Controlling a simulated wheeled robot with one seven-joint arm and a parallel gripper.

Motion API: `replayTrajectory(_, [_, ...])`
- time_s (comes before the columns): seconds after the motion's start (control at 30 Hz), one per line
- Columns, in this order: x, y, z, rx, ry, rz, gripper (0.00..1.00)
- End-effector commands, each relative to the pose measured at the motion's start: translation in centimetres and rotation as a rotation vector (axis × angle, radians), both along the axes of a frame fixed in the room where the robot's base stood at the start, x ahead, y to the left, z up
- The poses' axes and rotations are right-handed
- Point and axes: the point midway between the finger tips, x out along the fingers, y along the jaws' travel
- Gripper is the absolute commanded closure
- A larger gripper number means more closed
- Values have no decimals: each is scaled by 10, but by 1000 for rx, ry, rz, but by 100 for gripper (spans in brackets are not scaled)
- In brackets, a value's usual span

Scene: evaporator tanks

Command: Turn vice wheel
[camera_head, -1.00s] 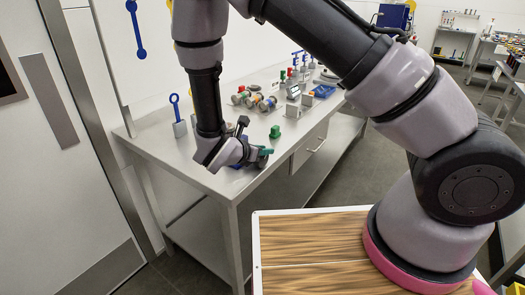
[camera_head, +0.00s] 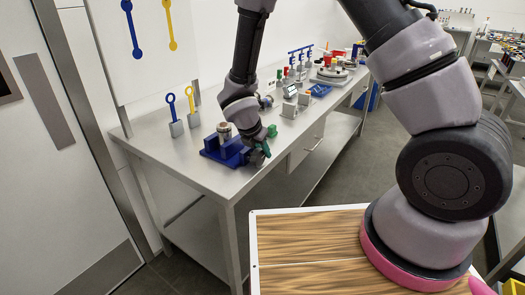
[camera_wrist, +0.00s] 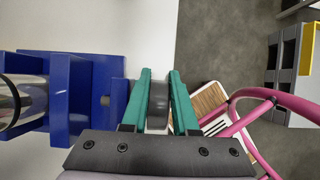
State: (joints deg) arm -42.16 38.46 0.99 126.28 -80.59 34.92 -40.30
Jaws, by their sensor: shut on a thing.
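The blue vice (camera_head: 222,150) stands near the front left end of the steel table, with a silver cylindrical part (camera_head: 224,130) upright in it. In the wrist view the blue vice (camera_wrist: 80,95) is at the left, with the shiny cylinder (camera_wrist: 22,100) at the edge. The dark grey vice wheel (camera_wrist: 157,108) is seen edge-on at the vice's right side. My gripper (camera_wrist: 160,78) has its teal fingers on either side of the wheel, shut on it. In the head view my gripper (camera_head: 262,148) is at the vice's right end; the wheel is partly hidden there.
A blue ring-topped piece (camera_head: 174,116) and a yellow one (camera_head: 191,106) stand on grey blocks behind the vice. A small green object (camera_head: 271,130) lies close to my wrist. Several parts crowd the table's far end. The door (camera_head: 60,150) is at the left.

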Motion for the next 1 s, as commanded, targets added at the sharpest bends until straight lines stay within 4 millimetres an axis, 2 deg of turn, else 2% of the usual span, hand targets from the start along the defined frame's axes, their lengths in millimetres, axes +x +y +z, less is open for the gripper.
replayTrajectory(0.4, [-1, 1, -1, 5, 7, 2, 100])
replayTrajectory(0.43, [-1, 1, -1, 5, 7, 2, 69])
replayTrajectory(0.47, [-1, 1, -1, 5, 7, 2, 60])
replayTrajectory(0.8, [-1, 1, 1, 5, 5, 0, 60])
replayTrajectory(1.0, [-10, 9, 25, 7, 3, 1, 60])
